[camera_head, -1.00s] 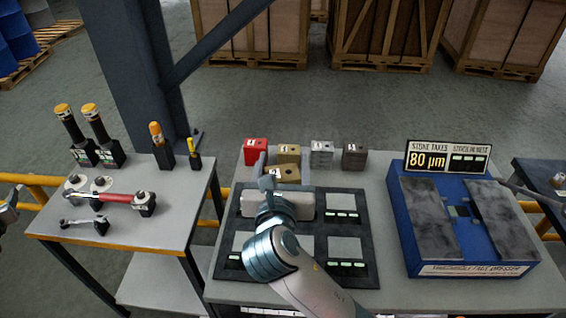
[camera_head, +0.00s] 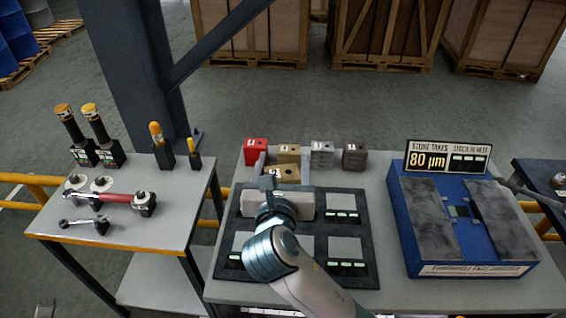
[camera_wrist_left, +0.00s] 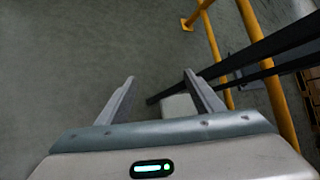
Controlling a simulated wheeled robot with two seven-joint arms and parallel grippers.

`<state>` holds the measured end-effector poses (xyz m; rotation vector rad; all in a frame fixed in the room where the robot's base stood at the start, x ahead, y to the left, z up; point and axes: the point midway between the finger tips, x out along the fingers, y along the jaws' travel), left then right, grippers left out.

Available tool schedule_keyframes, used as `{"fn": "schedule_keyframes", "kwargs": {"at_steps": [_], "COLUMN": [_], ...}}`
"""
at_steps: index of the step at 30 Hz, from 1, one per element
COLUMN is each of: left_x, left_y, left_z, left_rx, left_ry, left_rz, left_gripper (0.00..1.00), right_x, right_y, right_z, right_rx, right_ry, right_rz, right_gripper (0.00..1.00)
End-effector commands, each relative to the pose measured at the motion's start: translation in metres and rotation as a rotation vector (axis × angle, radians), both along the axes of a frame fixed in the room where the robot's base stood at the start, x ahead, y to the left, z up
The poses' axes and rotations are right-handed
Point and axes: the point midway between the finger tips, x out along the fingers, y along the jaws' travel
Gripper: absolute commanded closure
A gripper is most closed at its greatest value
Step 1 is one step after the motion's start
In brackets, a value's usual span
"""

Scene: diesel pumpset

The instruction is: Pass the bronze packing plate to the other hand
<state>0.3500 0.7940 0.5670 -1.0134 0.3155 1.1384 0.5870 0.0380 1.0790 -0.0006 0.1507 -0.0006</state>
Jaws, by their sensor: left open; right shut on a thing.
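A bronze block with a white label (camera_head: 284,173), which I take to be the bronze packing plate, is at the jaws of my right gripper (camera_head: 267,177). The gripper is shut on it above the back of the black tray, and the fingers partly hide it. A second bronze block (camera_head: 289,153) stands just behind it in the row. In the head view the left gripper cannot be made out clearly.
Red (camera_head: 256,150), light grey (camera_head: 321,153) and dark brown (camera_head: 354,156) blocks stand in the back row. The black tray (camera_head: 368,262) has grey pads. A blue fixture (camera_head: 412,258) with a sign stands right. A tool table (camera_head: 135,236) stands left, across a gap.

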Motion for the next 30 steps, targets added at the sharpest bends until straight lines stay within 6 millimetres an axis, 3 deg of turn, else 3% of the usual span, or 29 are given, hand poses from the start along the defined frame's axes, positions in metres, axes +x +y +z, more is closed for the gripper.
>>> {"fn": "schedule_keyframes", "kwargs": {"at_steps": [1,6,15,30], "left_x": [-0.010,-0.039,-0.092,-0.183], "left_y": [-0.016,-0.062,-0.153,-0.324], "left_z": [-0.017,-0.064,-0.134,-0.220], "left_rx": [-0.041,-0.164,-0.371,-0.675], "left_ry": [-0.005,-0.028,-0.059,-0.079], "left_rz": [0.026,0.121,0.301,0.650], "left_gripper": [0.39,0.39,0.39,0.39], "right_x": [0.000,0.000,0.000,0.000], "right_y": [0.000,0.000,0.000,0.000], "right_z": [0.002,0.002,0.002,0.002], "right_rx": [0.001,0.001,0.001,0.001], "right_ry": [-0.003,-0.003,-0.003,-0.003], "right_rz": [0.000,0.000,0.000,0.001], "right_gripper": [0.80,0.80,0.80,0.80]}}
